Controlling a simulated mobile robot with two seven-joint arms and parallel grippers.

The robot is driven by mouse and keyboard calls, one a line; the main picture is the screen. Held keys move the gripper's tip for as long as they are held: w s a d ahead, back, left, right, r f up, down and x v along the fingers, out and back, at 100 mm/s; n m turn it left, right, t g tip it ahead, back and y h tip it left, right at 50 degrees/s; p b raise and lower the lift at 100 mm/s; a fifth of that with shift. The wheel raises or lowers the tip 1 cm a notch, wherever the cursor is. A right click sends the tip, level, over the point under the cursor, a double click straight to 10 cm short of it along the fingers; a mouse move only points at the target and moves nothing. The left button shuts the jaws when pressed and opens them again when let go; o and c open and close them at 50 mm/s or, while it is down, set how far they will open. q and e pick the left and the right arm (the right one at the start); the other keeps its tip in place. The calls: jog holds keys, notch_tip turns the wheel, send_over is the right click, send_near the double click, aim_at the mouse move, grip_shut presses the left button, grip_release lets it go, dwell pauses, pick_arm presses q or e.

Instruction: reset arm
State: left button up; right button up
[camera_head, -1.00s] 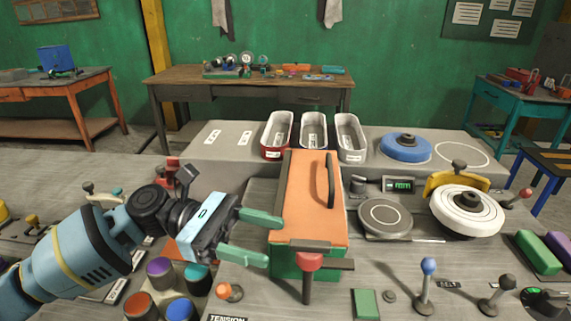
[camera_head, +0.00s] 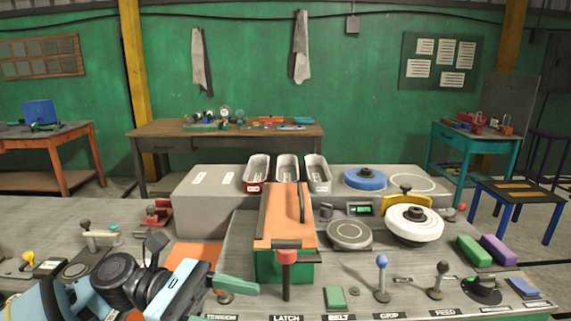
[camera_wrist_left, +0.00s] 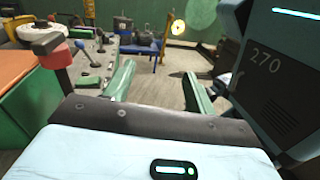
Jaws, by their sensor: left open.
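My left gripper (camera_head: 232,288) is at the bottom of the head view, in front and left of the orange-topped green box (camera_head: 284,212). One green finger shows there; the other is hidden or below the picture edge. In the left wrist view, my left gripper (camera_wrist_left: 160,86) has both green fingers apart with nothing between them. The red-knobbed latch lever (camera_head: 286,258) stands upright to the right of the fingertip, apart from it in the head view. My right gripper is in neither view.
Upright levers, including a blue-knobbed one (camera_head: 382,264), line the front right of the bench. A white reel (camera_head: 414,226) and a grey disc (camera_head: 349,232) lie right of the box. Metal trays (camera_head: 317,174) stand behind it. A small lever post (camera_head: 96,236) stands at left.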

pick_arm(q)
jog(key=s+d+f+m+t+y, duration=0.1)
jog(key=f+m+t+y, duration=0.15)
jog(key=f, duration=0.65)
jog(key=s+d+f+m+t+y+p, duration=0.15)
jog(key=f+t, duration=0.25)
jog(key=f, duration=0.4)
jog(key=s+f+m+t+y, duration=0.1)
jog(key=s+f+m+t, duration=0.2)
jog(key=f, duration=0.6)
jog(key=s+a+f+m+t+y, duration=0.1)
jog(key=s+a+f+m+y, duration=0.4)
jog(key=s+a+f, duration=0.2)
jog(key=s+a+f+m+t+y+p, duration=0.1)
jog(key=s+a+f+m+t+y, duration=0.1)
jog(key=s+a+f+m+y, duration=0.3)
jog(key=s+a+f, duration=0.3)
jog(key=s, duration=0.4)
jog(key=shift+s+y, duration=0.2)
jog(key=shift+y, duration=0.2)
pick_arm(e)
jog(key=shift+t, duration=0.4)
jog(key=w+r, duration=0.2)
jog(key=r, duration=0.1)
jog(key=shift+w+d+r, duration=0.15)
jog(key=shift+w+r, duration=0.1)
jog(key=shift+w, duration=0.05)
